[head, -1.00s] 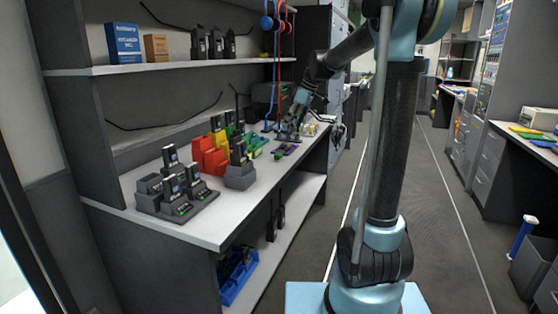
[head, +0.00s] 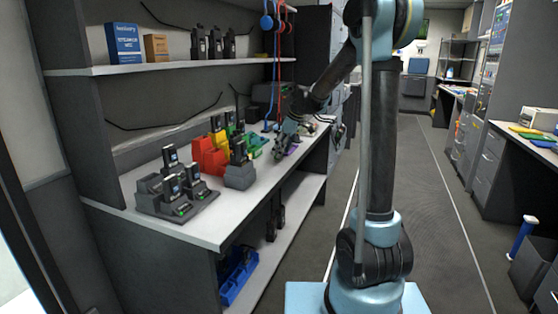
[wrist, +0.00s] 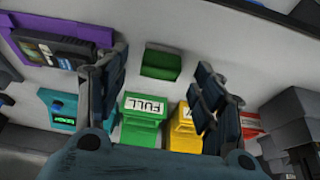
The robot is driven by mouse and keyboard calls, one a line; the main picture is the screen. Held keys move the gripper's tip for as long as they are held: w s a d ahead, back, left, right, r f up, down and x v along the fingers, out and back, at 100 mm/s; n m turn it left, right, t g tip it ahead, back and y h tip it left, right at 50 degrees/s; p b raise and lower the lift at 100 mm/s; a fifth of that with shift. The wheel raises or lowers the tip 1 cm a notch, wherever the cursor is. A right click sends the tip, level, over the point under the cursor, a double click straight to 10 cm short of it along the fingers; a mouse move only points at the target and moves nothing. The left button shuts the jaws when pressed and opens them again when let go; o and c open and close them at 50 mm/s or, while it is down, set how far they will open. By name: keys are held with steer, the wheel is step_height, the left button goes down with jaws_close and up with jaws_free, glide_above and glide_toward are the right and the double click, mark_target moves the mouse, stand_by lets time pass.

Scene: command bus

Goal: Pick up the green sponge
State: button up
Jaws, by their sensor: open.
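A small green block, which looks like the green sponge (wrist: 161,66), lies on the white worktop in the wrist view. My gripper (wrist: 160,85) is open and empty, its dark fingers to the left and right of the sponge's column in the picture. The sponge shows just beyond the fingertips, between them and apart from both. In the head view my gripper (head: 283,146) is low over the far part of the worktop, and I cannot make out the sponge there.
Near the gripper stand a green bin labelled FULL (wrist: 142,112), a yellow bin (wrist: 184,135), a teal item (wrist: 60,110) and a purple tray with a dark device (wrist: 62,45). Radio chargers (head: 178,195) stand on the near worktop (head: 215,225). A shelf (head: 170,66) hangs above.

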steer(key=shift+x, duration=1.15)
steer(key=c, duration=0.9)
step_height(320, 180, up, 10)
steer(key=shift+r, duration=0.1)
steer(key=shift+o, duration=0.2)
